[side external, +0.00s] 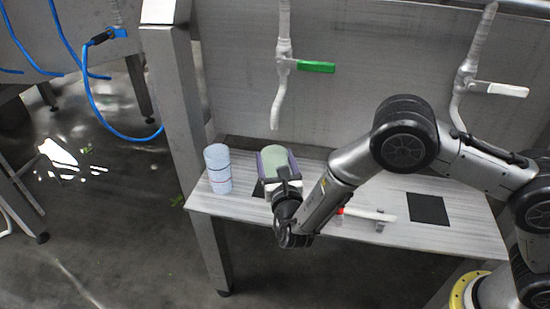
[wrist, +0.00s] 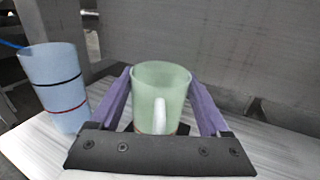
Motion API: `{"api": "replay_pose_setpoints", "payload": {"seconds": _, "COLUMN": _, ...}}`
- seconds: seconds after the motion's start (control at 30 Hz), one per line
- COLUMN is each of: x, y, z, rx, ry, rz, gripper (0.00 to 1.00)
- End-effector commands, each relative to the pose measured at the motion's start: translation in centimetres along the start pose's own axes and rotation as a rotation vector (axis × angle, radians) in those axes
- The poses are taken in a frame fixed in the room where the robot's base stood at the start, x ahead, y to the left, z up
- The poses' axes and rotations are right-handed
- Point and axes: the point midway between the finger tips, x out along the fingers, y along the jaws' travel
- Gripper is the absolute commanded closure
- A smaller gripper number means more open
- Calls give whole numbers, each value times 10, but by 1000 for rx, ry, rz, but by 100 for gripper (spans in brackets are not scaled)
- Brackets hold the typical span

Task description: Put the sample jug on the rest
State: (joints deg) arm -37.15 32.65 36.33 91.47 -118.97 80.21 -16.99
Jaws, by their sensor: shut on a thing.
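The pale green jug (side external: 273,155) is between the purple fingers of my gripper (side external: 276,165), left of the middle of the bench. In the wrist view the jug (wrist: 160,90) stands upright, with its pale handle towards the camera. My gripper (wrist: 161,100) is shut on it, one finger on each side. Its base is mostly hidden, so I cannot tell whether it touches the bench. A flat black square (side external: 429,208) lies on the right of the bench; I cannot tell whether it is the rest. Another dark patch (side external: 258,190) shows beside my gripper, partly hidden.
A pale blue cylinder (side external: 218,170) with dark and red bands stands close to the left of the jug. A white, red-tipped tool (side external: 368,214) lies between my gripper and the black square. Taps with green (side external: 316,67) and white (side external: 508,90) handles hang behind the bench (side external: 470,222).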

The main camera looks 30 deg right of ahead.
Motion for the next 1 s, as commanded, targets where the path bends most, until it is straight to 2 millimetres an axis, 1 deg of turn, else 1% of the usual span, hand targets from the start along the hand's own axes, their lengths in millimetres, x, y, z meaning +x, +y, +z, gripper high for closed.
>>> {"api": "replay_pose_setpoints", "payload": {"seconds": 0.03, "x": 0, "y": 0, "z": -2, "rx": 0, "ry": 0, "rz": 0, "gripper": 76}}
{"api": "replay_pose_setpoints", "payload": {"seconds": 0.07, "x": 0, "y": 0, "z": -1, "rx": 0, "ry": 0, "rz": 0, "gripper": 15}}
{"api": "replay_pose_setpoints", "payload": {"seconds": 0.13, "x": 0, "y": 0, "z": -1, "rx": 0, "ry": 0, "rz": 0, "gripper": 2}}
{"api": "replay_pose_setpoints", "payload": {"seconds": 0.17, "x": 0, "y": 0, "z": -1, "rx": 0, "ry": 0, "rz": 0, "gripper": 0}}
{"api": "replay_pose_setpoints", "payload": {"seconds": 0.37, "x": 0, "y": 0, "z": -1, "rx": 0, "ry": 0, "rz": 0, "gripper": 0}}
{"api": "replay_pose_setpoints", "payload": {"seconds": 0.47, "x": 0, "y": 0, "z": 3, "rx": 1, "ry": -1, "rz": 0, "gripper": 0}}
{"api": "replay_pose_setpoints", "payload": {"seconds": 0.53, "x": -7, "y": 1, "z": 2, "rx": 0, "ry": 1, "rz": 2, "gripper": 0}}
{"api": "replay_pose_setpoints", "payload": {"seconds": 0.67, "x": -29, "y": 1, "z": 2, "rx": -1, "ry": 1, "rz": 4, "gripper": 0}}
{"api": "replay_pose_setpoints", "payload": {"seconds": 0.8, "x": -59, "y": 2, "z": 2, "rx": -1, "ry": 0, "rz": 6, "gripper": 0}}
{"api": "replay_pose_setpoints", "payload": {"seconds": 1.0, "x": -96, "y": 1, "z": 2, "rx": 0, "ry": 0, "rz": 4, "gripper": 0}}
